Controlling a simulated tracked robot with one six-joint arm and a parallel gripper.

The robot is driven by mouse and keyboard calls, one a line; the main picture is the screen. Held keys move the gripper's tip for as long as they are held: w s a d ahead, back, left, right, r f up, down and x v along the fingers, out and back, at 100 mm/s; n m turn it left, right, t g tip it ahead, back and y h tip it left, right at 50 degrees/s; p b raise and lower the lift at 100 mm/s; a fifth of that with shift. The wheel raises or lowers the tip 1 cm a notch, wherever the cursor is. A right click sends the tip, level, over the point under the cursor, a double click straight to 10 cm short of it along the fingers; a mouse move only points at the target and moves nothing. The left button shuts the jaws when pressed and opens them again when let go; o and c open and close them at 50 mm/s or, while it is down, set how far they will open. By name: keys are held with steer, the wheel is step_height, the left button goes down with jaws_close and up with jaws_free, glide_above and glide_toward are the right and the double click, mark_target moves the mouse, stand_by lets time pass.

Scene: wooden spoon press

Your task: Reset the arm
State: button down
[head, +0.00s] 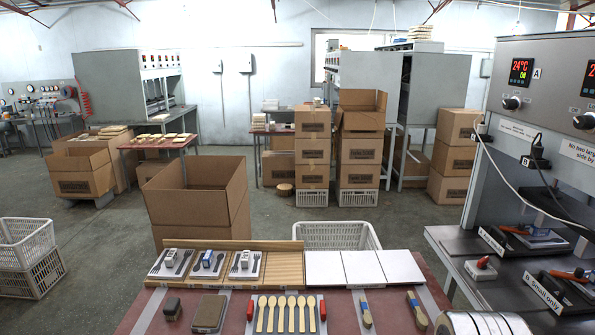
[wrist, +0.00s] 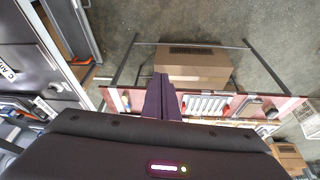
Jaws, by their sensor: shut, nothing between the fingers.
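My gripper (wrist: 161,78) shows in the wrist view as two purple fingers pressed together, with nothing between them. It is not visible in the head view. In the wrist view the fingers overlap the red-topped table (wrist: 284,104) in the picture, apparently with space between. In the head view that table (head: 130,322) stands in front of me. It carries a row of wooden spoons (head: 285,313), a wooden rack (head: 285,266) with several grey mould plates (head: 209,262), and white plates (head: 363,268).
A press cabinet (head: 540,85) with displays and a dark bench (head: 450,240) stands at the right. A cardboard box (head: 200,205) and a white crate (head: 337,236) stand behind the table. Stacked white crates (head: 28,255) are at the left. Open floor (head: 110,260) lies between them.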

steer(key=shift+n+t+y, duration=0.4)
steer(key=shift+n+t, duration=0.3)
steer(key=shift+n, duration=0.1)
steer(key=a+r, duration=0.2)
steer(key=a, duration=0.1)
steer(key=a+r, duration=0.1)
steer(key=shift+s+a+r, duration=0.25)
steer(key=shift+a, duration=0.05)
